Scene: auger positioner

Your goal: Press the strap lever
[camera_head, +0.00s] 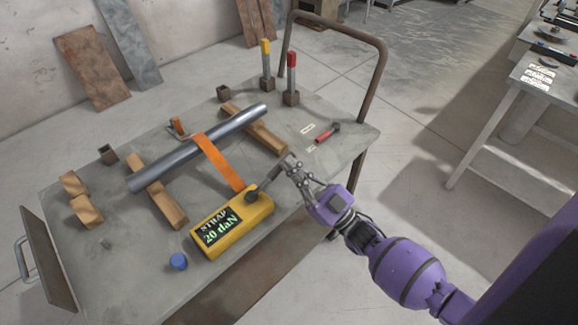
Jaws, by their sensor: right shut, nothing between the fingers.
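A yellow box (233,225) with a display reading "STRAP 20 daN" sits at the near edge of the cart top. A dark grey lever (262,188) rises at a slant from its right end. An orange strap (217,160) runs from the box up over a grey metal tube (195,150). My right gripper (288,167) is shut and empty at the lever's upper end. Whether it touches the lever cannot be told, as the two overlap here. My left gripper is not in view.
The tube lies across two wooden blocks (158,190) on the grey cart top (330,165). A blue cap (178,261) stands left of the box. Red-topped (291,78) and yellow-topped (266,65) posts stand at the back. A red-handled tool (327,133) lies at the right.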

